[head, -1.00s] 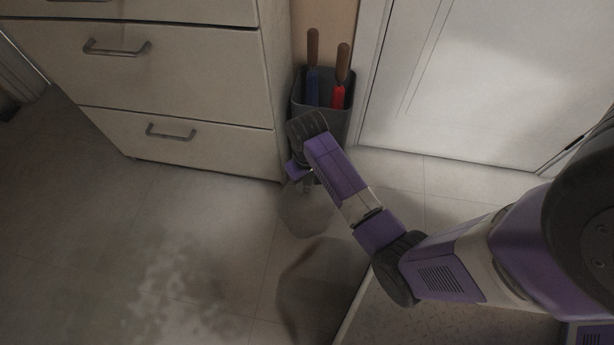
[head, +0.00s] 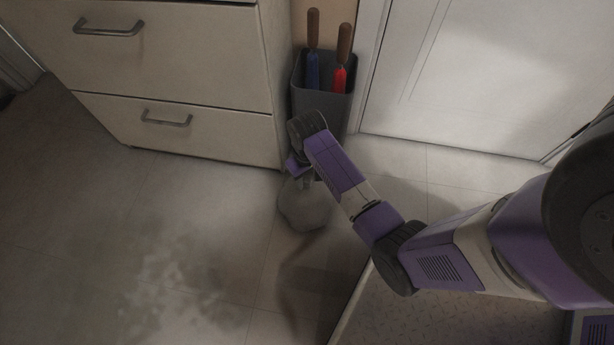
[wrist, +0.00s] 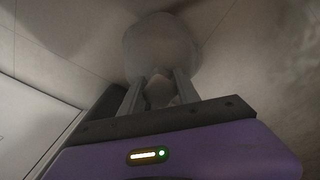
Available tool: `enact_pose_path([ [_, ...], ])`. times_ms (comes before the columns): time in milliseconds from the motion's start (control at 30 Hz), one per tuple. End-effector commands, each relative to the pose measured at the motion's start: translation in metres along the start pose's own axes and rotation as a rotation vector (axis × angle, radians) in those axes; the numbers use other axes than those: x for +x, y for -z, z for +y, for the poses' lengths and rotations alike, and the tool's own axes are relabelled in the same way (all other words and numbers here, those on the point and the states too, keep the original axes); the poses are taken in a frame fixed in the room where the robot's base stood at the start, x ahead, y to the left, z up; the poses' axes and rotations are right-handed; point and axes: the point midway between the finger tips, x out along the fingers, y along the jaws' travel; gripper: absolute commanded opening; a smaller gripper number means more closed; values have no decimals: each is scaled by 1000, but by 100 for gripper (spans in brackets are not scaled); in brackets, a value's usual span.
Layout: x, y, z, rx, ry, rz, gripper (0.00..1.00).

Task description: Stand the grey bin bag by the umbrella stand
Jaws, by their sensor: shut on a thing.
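The grey bin bag (head: 305,205) hangs or stands below my gripper (head: 303,178), in front of the umbrella stand. In the wrist view the bag (wrist: 160,45) is a round grey shape beyond the fingers, and my gripper (wrist: 160,88) is shut on its gathered neck. The umbrella stand (head: 322,104) is a dark grey bin with a blue and a red umbrella with brown handles. It stands between the drawers and the door. My wrist hides part of its front. I cannot tell whether the bag touches the floor.
A cream drawer unit (head: 190,75) with metal handles stands left of the umbrella stand. A white door (head: 480,70) is to its right. The tiled floor (head: 110,215) at the left is clear, with a blotchy pale patch lower down.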

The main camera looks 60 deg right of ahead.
Motion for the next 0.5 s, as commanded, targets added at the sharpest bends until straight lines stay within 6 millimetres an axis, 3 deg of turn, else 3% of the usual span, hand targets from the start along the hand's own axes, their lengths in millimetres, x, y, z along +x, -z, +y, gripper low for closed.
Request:
enact_pose_path([
  [33, 0, 1, 0, 0, 0, 3, 0],
  [67, 2, 0, 0, 0, 0, -1, 40],
  [167, 2, 0, 0, 0, 0, -1, 60],
  [500, 0, 0, 0, 0, 0, 0, 60],
])
